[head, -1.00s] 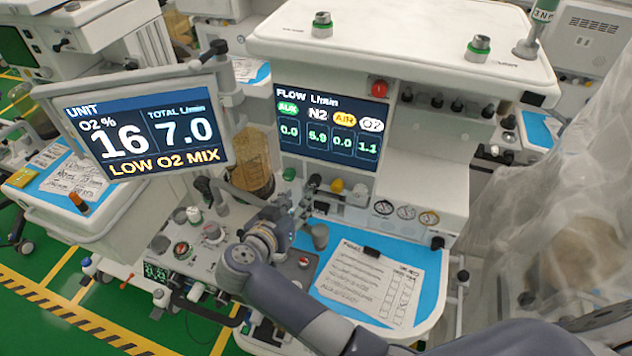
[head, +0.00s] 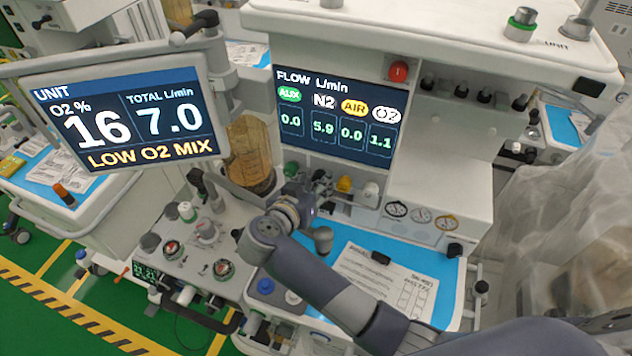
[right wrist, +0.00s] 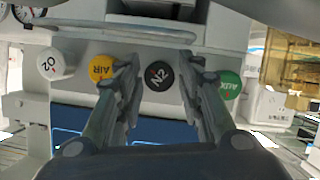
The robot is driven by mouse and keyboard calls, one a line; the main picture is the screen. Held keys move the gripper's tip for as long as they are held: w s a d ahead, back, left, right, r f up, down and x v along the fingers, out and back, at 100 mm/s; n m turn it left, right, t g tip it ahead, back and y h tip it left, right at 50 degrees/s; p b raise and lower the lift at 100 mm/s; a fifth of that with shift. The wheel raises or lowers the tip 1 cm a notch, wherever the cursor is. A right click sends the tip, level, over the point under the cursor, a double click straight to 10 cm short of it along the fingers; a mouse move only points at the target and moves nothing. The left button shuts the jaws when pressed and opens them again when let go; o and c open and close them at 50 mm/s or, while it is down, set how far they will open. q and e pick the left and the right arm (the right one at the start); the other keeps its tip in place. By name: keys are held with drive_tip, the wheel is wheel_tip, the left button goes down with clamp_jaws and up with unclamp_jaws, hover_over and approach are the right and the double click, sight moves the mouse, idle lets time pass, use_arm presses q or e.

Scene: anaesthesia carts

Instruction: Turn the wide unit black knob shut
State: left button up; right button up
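The black knob marked N2 (right wrist: 158,76) shows in the right wrist view, in a row with a yellow AIR knob (right wrist: 101,68), a white O2 knob (right wrist: 51,64) and a green AUX knob (right wrist: 229,84). My right gripper (right wrist: 159,88) is open, with one finger on each side of the black knob. Gaps show between the knob and both fingers; I cannot tell the depth. In the head view my right arm (head: 300,262) reaches the knob row below the flow screen, and the wrist and gripper partly hide the black knob. My left gripper is not in view.
The flow screen (head: 335,115) reads N2 5.9 and O2 1.1. The unit monitor (head: 125,115) reads O2 16%, total 7.0, LOW O2 MIX. A paper sheet (head: 385,285) lies on the blue worktop beside my arm. A clear plastic drape (head: 560,220) hangs at right.

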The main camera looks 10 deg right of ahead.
drive_tip(key=c, duration=0.8)
drive_tip(key=shift+s, duration=0.1)
drive_tip(key=shift+r+m+p, duration=0.1)
drive_tip(key=shift+m+p, duration=0.2)
drive_tip(key=shift+p, duration=0.35)
drive_tip(key=shift+s+m+t+y+p, duration=0.1)
drive_tip(key=shift+m+t+y+p, duration=0.2)
drive_tip(key=shift+m+y+p, duration=0.55)
drive_tip(key=shift+d+m+t+p, duration=0.15)
drive_tip(key=shift+m+t+p, duration=0.15)
drive_tip(key=shift+m+p, duration=0.45)
drive_tip(key=shift+m+t+y+p, duration=0.3)
drive_tip(key=shift+y+p, duration=0.15)
drive_tip(key=shift+p, duration=0.15)
drive_tip(key=shift+f, duration=0.2)
